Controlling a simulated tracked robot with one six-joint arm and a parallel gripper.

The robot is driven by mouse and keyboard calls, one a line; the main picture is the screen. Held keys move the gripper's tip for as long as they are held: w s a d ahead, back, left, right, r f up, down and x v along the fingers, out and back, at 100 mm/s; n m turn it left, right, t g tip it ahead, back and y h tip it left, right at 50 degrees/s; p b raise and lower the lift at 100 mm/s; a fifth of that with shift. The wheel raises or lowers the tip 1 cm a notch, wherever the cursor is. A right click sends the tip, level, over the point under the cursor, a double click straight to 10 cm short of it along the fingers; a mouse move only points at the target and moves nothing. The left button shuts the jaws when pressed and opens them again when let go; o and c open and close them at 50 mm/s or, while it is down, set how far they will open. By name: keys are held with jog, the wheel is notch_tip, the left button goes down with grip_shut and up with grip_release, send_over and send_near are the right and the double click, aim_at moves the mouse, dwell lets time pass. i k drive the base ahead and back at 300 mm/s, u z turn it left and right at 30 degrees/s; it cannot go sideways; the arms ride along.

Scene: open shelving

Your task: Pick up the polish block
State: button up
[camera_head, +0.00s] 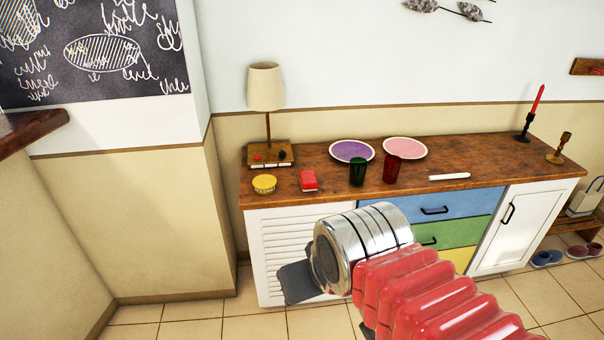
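A small red block (309,181) with a pale patch on its front lies on the wooden top of the sideboard, left of the middle. It is the only block-shaped thing I can make out there, so it looks like the polish block; I cannot read a label. My gripper (300,283) is in front of the sideboard, lower in the picture than the block and well apart from it. One dark grey finger part shows beyond my silver wrist. The wrist and red sleeve hide most of the gripper, so its opening cannot be judged. No held thing is visible.
On the sideboard (470,197), a yellow tub (264,184) and a lamp (267,100) stand left of the block. A green cup (357,172), red cup (392,169), two plates and a white stick (449,177) lie right. Tiled floor is open in front.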

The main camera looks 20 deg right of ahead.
aim_at(308, 181)
jog(key=u, duration=0.05)
jog(key=i, duration=1.6)
jog(key=u, duration=0.05)
